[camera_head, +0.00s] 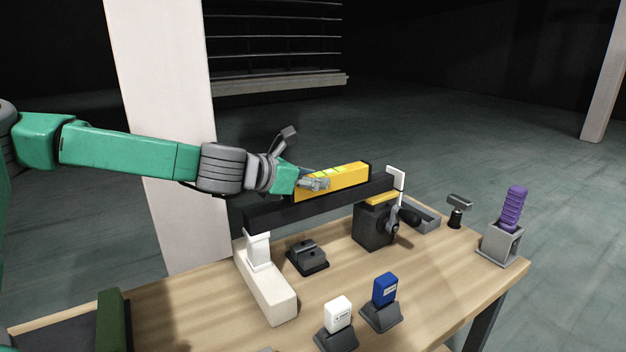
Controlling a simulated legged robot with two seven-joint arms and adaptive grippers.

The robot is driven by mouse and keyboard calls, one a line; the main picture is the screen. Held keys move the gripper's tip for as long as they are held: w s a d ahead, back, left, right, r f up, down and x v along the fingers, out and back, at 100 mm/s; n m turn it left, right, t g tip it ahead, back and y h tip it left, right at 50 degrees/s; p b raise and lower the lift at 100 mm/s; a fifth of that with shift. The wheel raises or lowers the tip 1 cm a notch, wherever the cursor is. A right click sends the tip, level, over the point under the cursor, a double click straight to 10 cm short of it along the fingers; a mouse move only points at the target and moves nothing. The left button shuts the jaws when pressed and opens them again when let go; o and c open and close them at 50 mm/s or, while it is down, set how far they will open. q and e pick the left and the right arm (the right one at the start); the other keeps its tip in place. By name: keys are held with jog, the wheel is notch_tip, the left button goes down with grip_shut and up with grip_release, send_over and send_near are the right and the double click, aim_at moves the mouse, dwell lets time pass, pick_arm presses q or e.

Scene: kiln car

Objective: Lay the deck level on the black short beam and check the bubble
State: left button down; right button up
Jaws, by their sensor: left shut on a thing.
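The yellow deck level (349,177) lies lengthwise along the top of the black short beam (290,212). It looks in line with the beam; whether it rests fully on it I cannot tell. A yellow-green patch shows on the level's top, but the bubble is too small to read. My left gripper (317,184) is shut on the level near its left end and hides part of that end. The beam spans from a white post (258,249) on the left to a dark grey block (372,227) on the right. My right gripper is out of view.
On the wooden table (440,290) stand a white box (338,314) and a blue box (385,289) on dark stands. A purple-handled item (514,208) sits in a grey holder at the right. A dark fixture (307,256) lies under the beam. A pale pillar (165,70) rises behind.

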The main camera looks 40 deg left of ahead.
pick_arm(q)
jog(key=shift+a+f, duration=0.3)
jog(key=shift+f, duration=0.1)
jog(key=shift+d, duration=0.1)
jog(key=c, duration=1.1)
grip_release()
jog(key=shift+d+r, duration=0.1)
jog(key=shift+o, duration=0.2)
jog(key=shift+p+v, duration=0.7)
jog(key=shift+v, duration=0.15)
jog(key=shift+p+v, duration=1.85)
jog(key=shift+p, duration=0.3)
jog(key=shift+p+v, duration=1.35)
jog(key=shift+p, duration=0.7)
